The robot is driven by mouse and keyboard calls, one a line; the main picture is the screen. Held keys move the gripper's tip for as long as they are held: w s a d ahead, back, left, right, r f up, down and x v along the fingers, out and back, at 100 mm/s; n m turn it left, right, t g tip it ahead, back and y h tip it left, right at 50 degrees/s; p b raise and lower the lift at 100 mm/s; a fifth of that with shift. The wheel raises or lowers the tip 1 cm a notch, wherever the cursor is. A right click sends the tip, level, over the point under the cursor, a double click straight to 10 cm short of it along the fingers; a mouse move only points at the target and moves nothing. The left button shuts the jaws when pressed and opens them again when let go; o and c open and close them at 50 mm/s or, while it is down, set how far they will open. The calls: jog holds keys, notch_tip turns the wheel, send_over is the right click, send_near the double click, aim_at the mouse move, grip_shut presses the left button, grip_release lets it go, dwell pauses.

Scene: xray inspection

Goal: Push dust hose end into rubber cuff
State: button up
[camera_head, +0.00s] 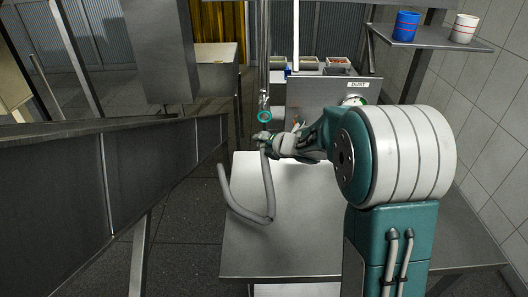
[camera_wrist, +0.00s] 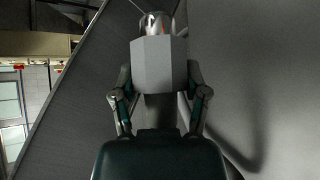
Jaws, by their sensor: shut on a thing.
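The dust hose (camera_head: 268,190) is a grey tube. In the head view it hangs from my gripper (camera_head: 268,140), drops in front of the table's left part and curls up to a free end on the left. My gripper is shut on the hose's upper end. In the wrist view my gripper's fingers (camera_wrist: 159,80) stand on both sides of a pale grey block (camera_wrist: 158,62), with a shiny rounded part beyond it.
A steel table (camera_head: 290,245) lies below my gripper, its top mostly clear. A grey panel (camera_head: 315,100) stands behind. A teal ring (camera_head: 264,116) hangs on a vertical pipe just beyond my gripper. A shelf at upper right holds a blue cup (camera_head: 405,26) and a white cup (camera_head: 464,28).

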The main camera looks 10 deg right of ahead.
jog(key=shift+r+y, duration=0.6)
jog(key=shift+r, duration=0.05)
jog(key=shift+w+d, duration=0.2)
jog(key=shift+w, duration=0.75)
jog(key=shift+w+d, duration=0.25)
jog(key=shift+w, duration=0.75)
jog(key=shift+w+d, duration=0.2)
jog(key=shift+w, duration=0.75)
jog(key=shift+w+d, duration=0.15)
jog(key=shift+w, duration=0.55)
jog(key=shift+w+d, duration=0.1)
jog(key=shift+w, duration=0.55)
dwell(2.4)
jog(key=o, duration=1.4)
jog(key=shift+c, duration=0.2)
jog(key=shift+s+d+r, duration=0.1)
